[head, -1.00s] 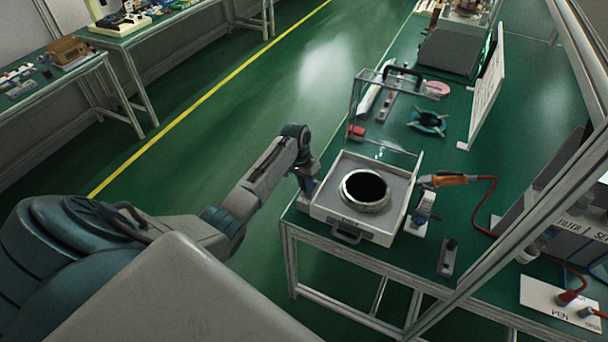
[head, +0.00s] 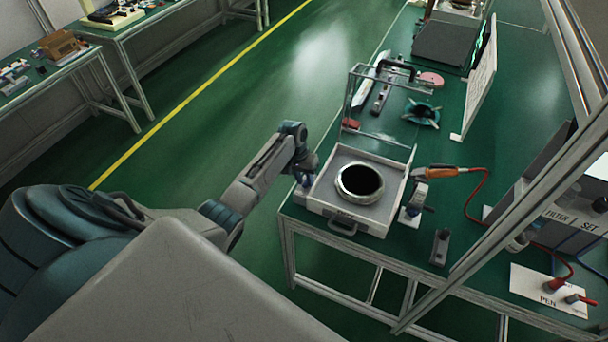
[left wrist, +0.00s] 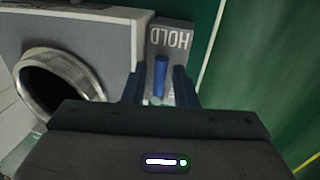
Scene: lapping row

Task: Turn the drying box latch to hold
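The drying box (head: 374,220) is a pale tray-like box with a dark round opening in a metal ring (head: 360,182), on the green table; its clear lid (head: 347,100) stands raised. The ring also shows in the left wrist view (left wrist: 90,75). A grey plate marked HOLD (left wrist: 172,38) is on the box's side, with a blue latch lever (left wrist: 160,75) in front of it. My left gripper (left wrist: 160,85) is open, with one finger on each side of the lever; I cannot tell whether they touch it. In the head view it (head: 304,182) is at the box's left side. My right gripper is not in view.
An orange-handled tool (head: 440,172) with a red cable lies right of the box. A small grey device (head: 440,246) is near the table's front edge. A white board (head: 478,90) stands behind. Open green floor (head: 215,140) lies to the left.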

